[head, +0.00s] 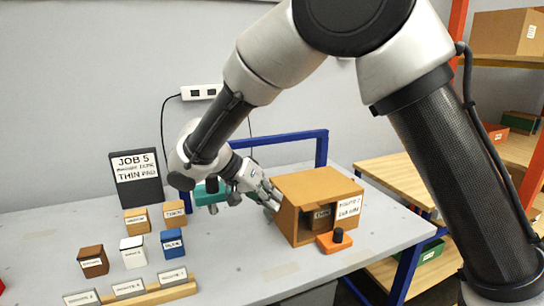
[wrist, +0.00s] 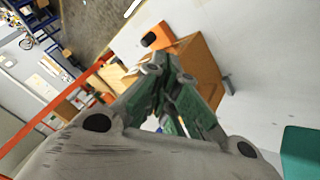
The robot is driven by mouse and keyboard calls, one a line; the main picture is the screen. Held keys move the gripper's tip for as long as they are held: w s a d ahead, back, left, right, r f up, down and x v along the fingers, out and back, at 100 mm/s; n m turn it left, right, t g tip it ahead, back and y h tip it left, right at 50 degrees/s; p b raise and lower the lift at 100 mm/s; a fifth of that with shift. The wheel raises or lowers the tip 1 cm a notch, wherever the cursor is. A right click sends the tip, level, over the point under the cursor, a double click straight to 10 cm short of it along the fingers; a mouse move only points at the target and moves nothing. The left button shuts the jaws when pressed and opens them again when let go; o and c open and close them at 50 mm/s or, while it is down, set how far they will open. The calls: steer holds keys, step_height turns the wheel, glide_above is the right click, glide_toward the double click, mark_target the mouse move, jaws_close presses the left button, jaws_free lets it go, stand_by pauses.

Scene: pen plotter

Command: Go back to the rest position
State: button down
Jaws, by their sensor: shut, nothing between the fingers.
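My gripper (head: 268,194) is at the left side of the orange-brown wooden box (head: 318,183) on the grey table. In the wrist view my gripper (wrist: 165,72) has its fingertips together and holds nothing. The box (wrist: 198,58) shows just beyond the fingers there. I cannot tell whether the fingers touch it. The box has an open front with a dark labelled block inside and a white label on its right part. My arm reaches over the table from the right.
An orange block with a black knob (head: 334,242) is in front of the box. Several labelled blocks, such as a blue one (head: 172,243), stand at left near a JOB 5 sign (head: 136,179). A wooden rack (head: 160,293) is at the front. Wooden shelves (head: 400,178) stand at right.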

steer(key=s+d+r+n+y, duration=0.2)
steer(key=s+d, duration=0.4)
steer(key=d, duration=0.6)
steer(key=s+d+r+n+t+y, duration=0.1)
steer(key=s+d+r, duration=0.4)
steer(key=d, duration=0.7)
steer(key=s+d+r+n+y, duration=0.3)
steer(key=s+d, duration=0.5)
steer(key=d, duration=0.3)
steer(key=shift+s+d+r+y, duration=0.25)
steer(key=shift+d+r+y, duration=0.15)
steer(key=shift+r+y, duration=0.45)
